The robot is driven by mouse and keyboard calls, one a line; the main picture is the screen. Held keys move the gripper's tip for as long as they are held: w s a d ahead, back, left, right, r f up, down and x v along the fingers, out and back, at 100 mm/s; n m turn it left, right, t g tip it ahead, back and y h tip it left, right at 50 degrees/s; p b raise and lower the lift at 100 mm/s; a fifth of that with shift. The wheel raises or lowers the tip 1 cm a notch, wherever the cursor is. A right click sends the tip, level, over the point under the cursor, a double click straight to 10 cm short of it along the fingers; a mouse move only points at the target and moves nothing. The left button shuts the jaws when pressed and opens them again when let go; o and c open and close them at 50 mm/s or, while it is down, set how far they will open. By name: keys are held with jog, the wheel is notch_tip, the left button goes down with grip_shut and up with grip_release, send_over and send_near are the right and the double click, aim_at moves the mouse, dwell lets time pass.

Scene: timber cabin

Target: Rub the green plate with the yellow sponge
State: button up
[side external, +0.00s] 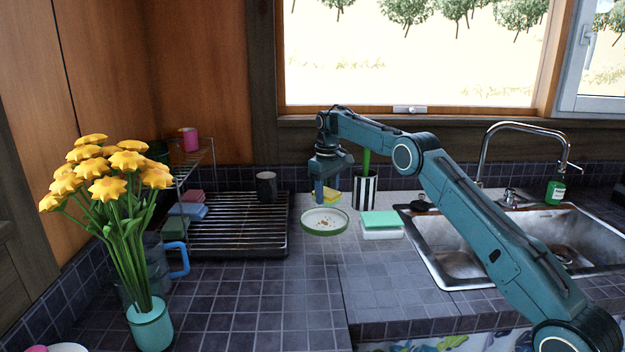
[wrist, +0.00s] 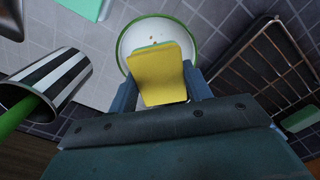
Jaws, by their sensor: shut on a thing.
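The green plate (side external: 325,221) lies on the tiled counter; it is white inside with a green rim and small brown specks. It also shows in the wrist view (wrist: 126,48), partly covered by the sponge. The yellow sponge (wrist: 158,72) is between the fingers of my gripper (wrist: 163,92), which is shut on it. In the side view the sponge (side external: 332,197) is partly hidden by my gripper (side external: 322,196), just behind the plate's far edge. In the wrist view it overlaps the plate; I cannot tell whether they touch.
A black-and-white striped cup (side external: 365,188) with a green handle stands right of my gripper. A dark wire rack (side external: 238,238) is left of the plate. A green-topped white block (side external: 382,224) and the sink (side external: 440,266) are to the right.

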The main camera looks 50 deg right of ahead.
jog(key=shift+f, duration=0.1)
send_over(326, 226)
jog(key=shift+w+d+f, duration=0.1)
jog(key=shift+d+f, duration=0.05)
jog(key=shift+f, duration=2.75)
jog(key=shift+f, duration=1)
jog(key=shift+w+d, duration=1.1)
jog(key=shift+w, duration=0.1)
jog(key=shift+d, duration=0.15)
jog(key=shift+f, duration=0.15)
jog(key=shift+s+a, duration=0.25)
jog(key=shift+a, duration=0.1)
jog(key=shift+s+a, duration=1)
jog(key=shift+s, duration=0.05)
